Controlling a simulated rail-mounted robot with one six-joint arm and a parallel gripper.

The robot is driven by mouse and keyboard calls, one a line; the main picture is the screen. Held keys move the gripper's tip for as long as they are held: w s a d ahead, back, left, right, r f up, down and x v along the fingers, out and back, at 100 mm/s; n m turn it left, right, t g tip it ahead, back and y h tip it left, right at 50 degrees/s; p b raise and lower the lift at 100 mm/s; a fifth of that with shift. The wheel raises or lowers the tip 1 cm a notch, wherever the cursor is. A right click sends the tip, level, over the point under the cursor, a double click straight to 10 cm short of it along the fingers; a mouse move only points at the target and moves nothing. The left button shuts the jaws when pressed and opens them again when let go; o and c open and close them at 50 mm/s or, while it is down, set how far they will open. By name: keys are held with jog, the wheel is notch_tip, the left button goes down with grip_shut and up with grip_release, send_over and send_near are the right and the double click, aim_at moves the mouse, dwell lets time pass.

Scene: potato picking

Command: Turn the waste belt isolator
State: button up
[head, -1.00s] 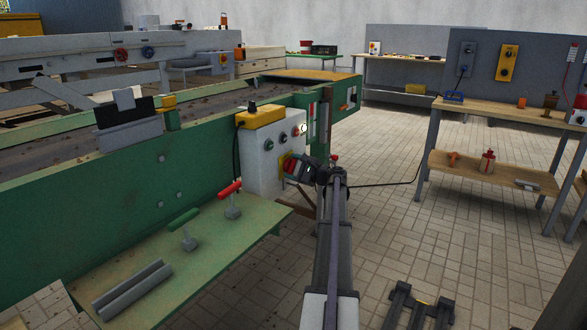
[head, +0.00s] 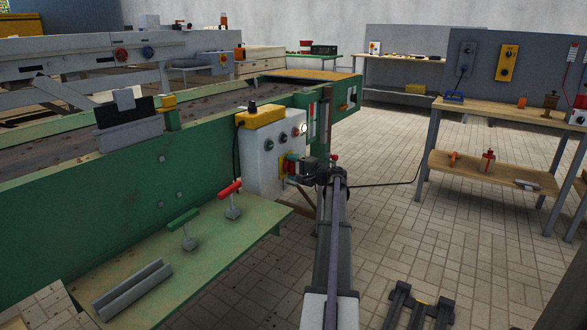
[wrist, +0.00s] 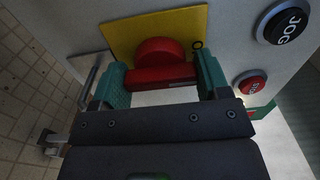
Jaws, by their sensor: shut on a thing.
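The isolator is a round red knob with a red bar handle (wrist: 160,77) on a yellow plate (wrist: 128,35) in the wrist view. An O mark shows near the plate's right edge. The plate is on the side of a pale control box (head: 258,165), low down. My gripper (wrist: 162,70) has its two teal fingers on either side of the red handle and is shut on it. In the head view my gripper (head: 290,165) is against the box face and hides most of the isolator.
A JOG button (wrist: 286,25) and a red button (wrist: 251,84) sit right of the isolator in the wrist view. A green shelf (head: 150,255) with a red-handled tool (head: 231,188) and a green-handled tool (head: 184,220) stands left of my arm.

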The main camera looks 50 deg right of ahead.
dwell(0.4)
jog(key=o, duration=0.9)
jog(key=shift+o, duration=0.2)
jog(key=shift+s, duration=0.1)
jog(key=s, duration=1)
jog(key=shift+s+d, duration=0.3)
jog(key=shift+d, duration=0.1)
jog(key=shift+d, duration=0.1)
